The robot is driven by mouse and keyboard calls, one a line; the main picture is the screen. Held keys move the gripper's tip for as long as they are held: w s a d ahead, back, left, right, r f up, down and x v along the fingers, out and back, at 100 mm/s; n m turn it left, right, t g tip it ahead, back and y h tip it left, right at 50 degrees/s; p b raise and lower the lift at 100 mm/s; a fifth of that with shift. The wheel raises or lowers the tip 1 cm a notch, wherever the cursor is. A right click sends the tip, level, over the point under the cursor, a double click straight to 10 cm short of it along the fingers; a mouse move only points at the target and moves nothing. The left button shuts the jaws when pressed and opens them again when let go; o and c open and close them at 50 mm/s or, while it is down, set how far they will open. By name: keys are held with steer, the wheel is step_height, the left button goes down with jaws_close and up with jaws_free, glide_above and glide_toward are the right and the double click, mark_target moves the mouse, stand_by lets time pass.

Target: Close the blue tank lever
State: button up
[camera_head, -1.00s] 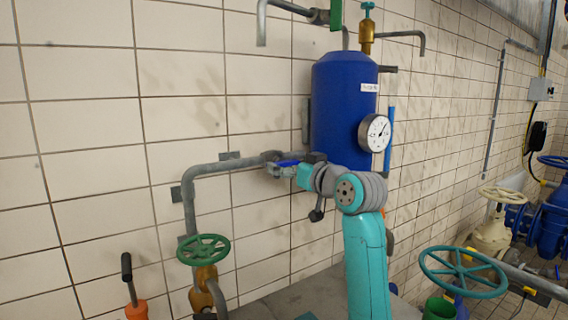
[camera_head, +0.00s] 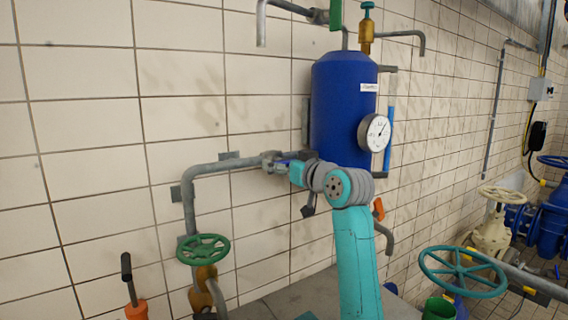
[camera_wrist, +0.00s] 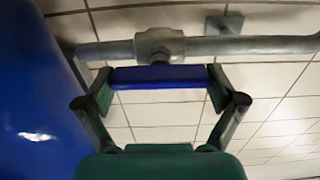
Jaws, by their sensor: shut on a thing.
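The blue tank (camera_head: 335,110) hangs on the tiled wall with a white label and a round gauge. A grey pipe (camera_head: 215,167) runs to it from the left and carries a valve body (camera_wrist: 158,44). The blue lever (camera_wrist: 158,76) sits at this valve and looks roughly parallel to the pipe in the wrist view. My gripper (camera_wrist: 158,80) is shut on the lever, with one finger at each end of it. In the head view the gripper (camera_head: 282,164) is at the valve, left of the tank, and hides most of the lever.
A green handwheel (camera_head: 203,249) is below the pipe's bend. A larger teal handwheel (camera_head: 462,272) stands at the lower right. An orange handle (camera_head: 379,208) is right of my arm. The wall left of the pipe is bare.

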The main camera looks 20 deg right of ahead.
steer(key=shift+m, duration=0.3)
steer(key=m, duration=0.3)
steer(key=shift+d+m, duration=0.1)
steer(key=shift+m, duration=0.3)
steer(key=m, duration=0.4)
steer(key=shift+f+m, duration=0.1)
steer(key=shift+m, duration=0.2)
steer(key=m, duration=0.4)
steer(key=shift+d, duration=0.15)
steer(key=shift+f+m, duration=0.15)
steer(key=shift+m, duration=1.95)
steer(key=o, duration=0.8)
